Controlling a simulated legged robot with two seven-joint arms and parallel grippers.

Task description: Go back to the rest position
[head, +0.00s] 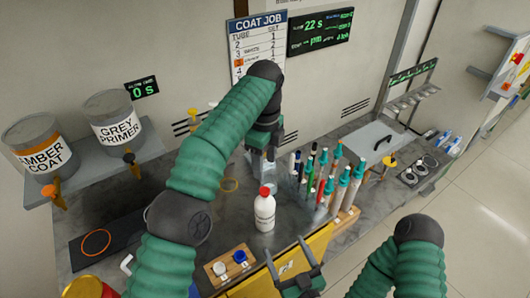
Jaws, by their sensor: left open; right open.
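My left arm rises from the lower left and bends down at the wrist. Its gripper (262,160) points down at the back of the grey bench (135,205), left of the upright rods, and I see nothing held in it. My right gripper (288,258) is low in the middle of the head view, its two fingers spread apart, with nothing between them. It is over the front edge of the bench, near a yellow surface. Several rods (327,185) with green, white, red and dark parts stand upright right of the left gripper.
A white bottle with a red cap (265,212) stands between the grippers. Paint cans labelled amber coat (40,150) and grey primer (117,125) sit on a left shelf. A wooden block (231,266) holds blue and white caps.

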